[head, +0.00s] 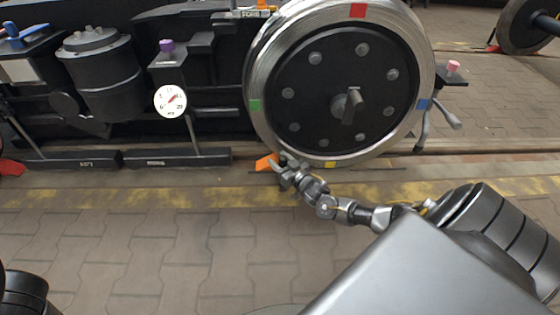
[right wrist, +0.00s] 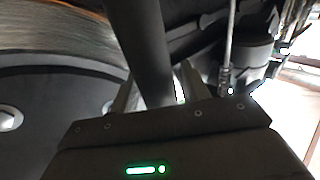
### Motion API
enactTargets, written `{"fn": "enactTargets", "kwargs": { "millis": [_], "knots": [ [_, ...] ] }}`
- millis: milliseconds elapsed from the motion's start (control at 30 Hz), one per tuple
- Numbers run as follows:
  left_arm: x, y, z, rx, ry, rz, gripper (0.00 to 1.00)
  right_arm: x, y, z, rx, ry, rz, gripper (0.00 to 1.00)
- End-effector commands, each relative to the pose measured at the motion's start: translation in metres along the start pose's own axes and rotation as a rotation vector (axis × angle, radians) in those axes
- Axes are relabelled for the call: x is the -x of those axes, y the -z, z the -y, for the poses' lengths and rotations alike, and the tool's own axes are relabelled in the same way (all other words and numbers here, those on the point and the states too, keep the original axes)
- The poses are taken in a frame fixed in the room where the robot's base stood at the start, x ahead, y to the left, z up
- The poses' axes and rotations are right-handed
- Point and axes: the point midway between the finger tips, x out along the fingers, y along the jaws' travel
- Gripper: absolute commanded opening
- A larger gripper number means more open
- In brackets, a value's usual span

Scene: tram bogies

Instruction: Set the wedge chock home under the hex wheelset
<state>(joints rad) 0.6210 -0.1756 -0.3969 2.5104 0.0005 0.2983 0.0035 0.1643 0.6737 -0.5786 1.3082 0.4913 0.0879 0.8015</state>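The hex wheelset (head: 338,90) stands on the rail in the head view, with a black disc face, a hub stub and coloured marks on its bright rim. The orange wedge chock (head: 266,163) is low at the wheel's left underside, close to the rim; I cannot tell whether it touches. My right gripper (head: 284,168) is at the chock's right end. In the right wrist view a dark bar, seemingly the chock's handle (right wrist: 143,50), runs between its fingers (right wrist: 155,92), which look closed on it. The chock's orange part is hidden there. My left gripper is out of view.
The dark bogie frame with a round white gauge (head: 170,101) and a cylinder (head: 101,75) stands left of the wheel. A lever (head: 446,115) juts out at its right. Another wheel (head: 528,22) is at top right. The paved floor in front is clear.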

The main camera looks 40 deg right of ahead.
Motion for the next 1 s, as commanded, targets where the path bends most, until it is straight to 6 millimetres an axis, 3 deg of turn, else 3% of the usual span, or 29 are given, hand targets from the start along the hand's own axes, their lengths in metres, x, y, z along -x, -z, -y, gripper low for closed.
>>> {"fn": "enactTargets", "kwargs": {
  "millis": [33, 333, 400, 433, 600, 1000],
  "knots": [
    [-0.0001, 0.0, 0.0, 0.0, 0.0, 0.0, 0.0, 0.0001, -0.0001, 0.0, 0.0, 0.0, 0.0, 0.4],
    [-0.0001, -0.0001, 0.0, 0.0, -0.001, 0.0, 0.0, -0.0001, -0.0002, 0.0004, 0.0, 0.001, 0.0, 0.0],
    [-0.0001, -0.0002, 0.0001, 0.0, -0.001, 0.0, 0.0, -0.0002, -0.0002, 0.0005, 0.0, 0.001, 0.0, 0.0],
    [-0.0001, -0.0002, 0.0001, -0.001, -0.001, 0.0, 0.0, -0.0002, -0.0003, 0.0005, 0.0, 0.001, 0.0, 0.3],
    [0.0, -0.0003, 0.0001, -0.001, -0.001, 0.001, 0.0, -0.0001, -0.0002, 0.0003, 0.0, 0.0, 0.0, 0.52],
    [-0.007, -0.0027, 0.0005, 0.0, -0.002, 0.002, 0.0, 0.0089, 0.0013, -0.0001, -0.001, 0.0, 0.003, 0.54]
  ]
}}
